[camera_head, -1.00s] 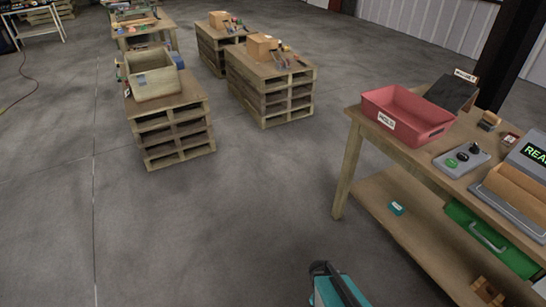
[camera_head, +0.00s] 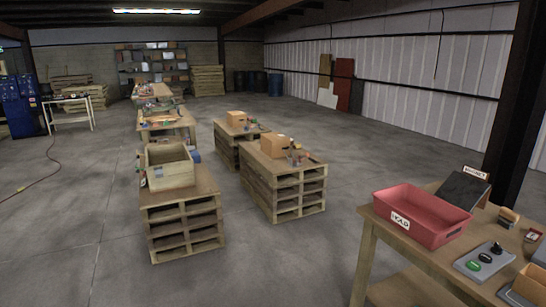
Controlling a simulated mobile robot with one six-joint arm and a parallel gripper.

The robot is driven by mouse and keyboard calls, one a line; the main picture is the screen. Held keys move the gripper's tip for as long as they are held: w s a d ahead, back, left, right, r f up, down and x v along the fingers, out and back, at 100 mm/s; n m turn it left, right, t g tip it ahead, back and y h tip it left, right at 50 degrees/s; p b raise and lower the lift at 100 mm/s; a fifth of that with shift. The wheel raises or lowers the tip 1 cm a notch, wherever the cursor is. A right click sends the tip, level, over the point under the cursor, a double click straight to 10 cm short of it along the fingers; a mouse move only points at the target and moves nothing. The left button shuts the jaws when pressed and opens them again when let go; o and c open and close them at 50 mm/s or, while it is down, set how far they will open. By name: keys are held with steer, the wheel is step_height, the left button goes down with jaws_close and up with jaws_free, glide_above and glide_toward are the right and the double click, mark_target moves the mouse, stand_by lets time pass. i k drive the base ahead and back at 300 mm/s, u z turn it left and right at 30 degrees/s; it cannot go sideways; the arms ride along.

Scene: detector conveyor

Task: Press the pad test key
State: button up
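A grey control box (camera_head: 484,262) lies on the wooden workbench (camera_head: 418,254) at the lower right. It carries a green button (camera_head: 473,266), a black button (camera_head: 485,258) and a dark raised knob (camera_head: 496,248). I cannot read any label that tells which one is the pad test key. No finger or other object touches these controls. My gripper is not in view.
A red bin (camera_head: 436,228) marked HOLD sits on the bench left of the box, with a dark sloped board (camera_head: 462,188) behind. Pallet stacks, one bearing a wooden crate (camera_head: 170,178), stand mid-floor. Open floor (camera_head: 285,270) lies between them and the bench.

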mark_target(473, 265)
steer(key=z, duration=4.5)
steer(key=i, duration=0.1)
steer(key=u, duration=3.15)
